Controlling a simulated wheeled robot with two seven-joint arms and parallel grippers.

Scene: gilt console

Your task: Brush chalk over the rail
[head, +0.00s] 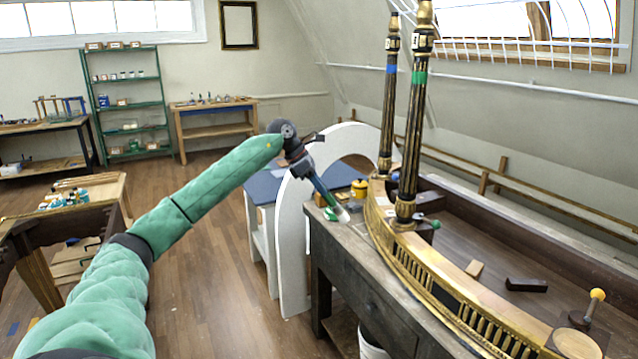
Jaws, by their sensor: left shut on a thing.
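My left gripper (306,169) is shut on a brush (327,195) with a dark blue and reddish handle. The brush slants down to the right, its pale tip close to the top of the dark wooden bench. I cannot tell whether the tip touches anything. The gilt rail (398,254) of the console curves forward to the right of the brush, with a gap between them. A small green and white item (331,213) lies beside the brush tip. No chalk can be made out for sure. My right gripper is not in view.
Two tall dark and gold posts (411,130) rise from the console, banded green and blue. A yellow pot (359,188) stands behind the brush. A white arch (291,240) stands left of the bench. A dark block (526,285) and a yellow-knobbed stick (595,300) are at right.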

